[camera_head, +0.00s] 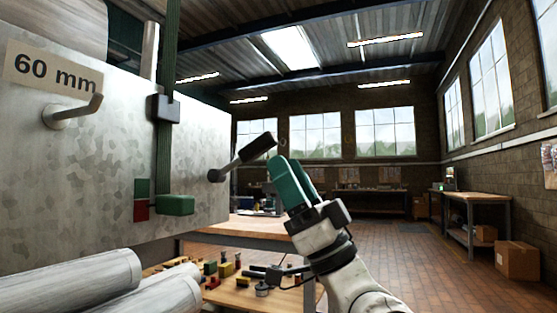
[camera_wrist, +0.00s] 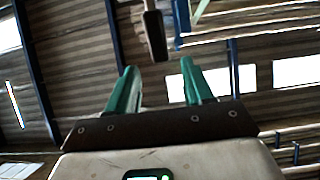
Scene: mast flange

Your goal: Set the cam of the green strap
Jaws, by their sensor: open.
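The green strap (camera_head: 168,75) runs straight down the front of a grey metal panel, through a black buckle (camera_head: 163,107). Low on it sits a green block (camera_head: 176,205), beside a small green and red marker (camera_head: 141,200). Which part is the cam I cannot tell for sure. A lever with a black grip (camera_head: 257,148) sticks out near the panel's right edge, tilted up to the right. My gripper (camera_head: 282,161) is open and empty, just right of the grip and apart from it. In the wrist view a dark bar (camera_wrist: 154,36), apparently that grip, lies ahead of the gap between my green fingers (camera_wrist: 157,66).
The panel (camera_head: 70,180) carries a "60 mm" label (camera_head: 52,74) and a hook (camera_head: 75,112). Pale cylinders (camera_head: 85,285) lie below it. A workbench (camera_head: 262,226) holds several small items. A cardboard box (camera_head: 518,261) stands at right; the floor between is clear.

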